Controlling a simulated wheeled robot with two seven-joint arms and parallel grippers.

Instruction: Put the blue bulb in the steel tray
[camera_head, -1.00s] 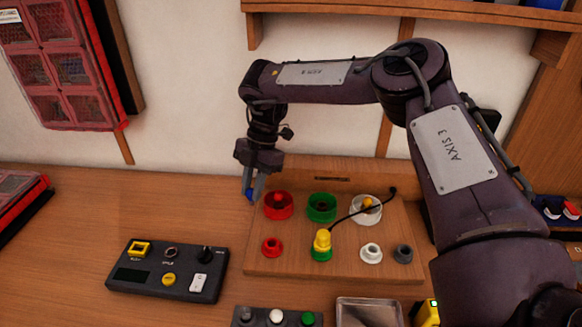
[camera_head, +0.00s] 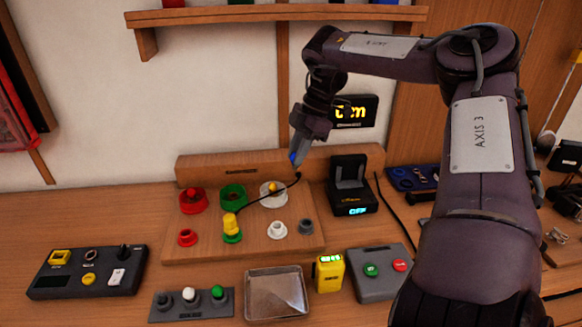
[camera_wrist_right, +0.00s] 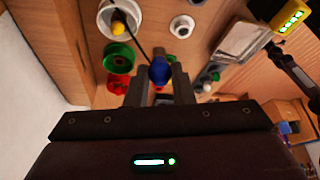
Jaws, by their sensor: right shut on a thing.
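The blue bulb (camera_wrist_right: 159,70) is held between the fingertips of my right gripper (camera_wrist_right: 160,82) in the right wrist view. In the head view my right gripper (camera_head: 296,156) is in the air above the back right of the wooden board, with a bit of the blue bulb (camera_head: 293,157) showing at its tips. The steel tray (camera_head: 276,293) lies on the table in front of the board, apart from the gripper. It also shows in the right wrist view (camera_wrist_right: 240,42). No bulb shows in the tray. My left gripper is not in view.
The wooden board (camera_head: 260,240) carries red, green, white and grey sockets and a yellow bulb (camera_head: 231,222) with a dark cable. A yellow device (camera_head: 328,273) stands right of the tray; a grey switch panel (camera_head: 190,304) lies left of it. A black stand (camera_head: 350,186) is behind.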

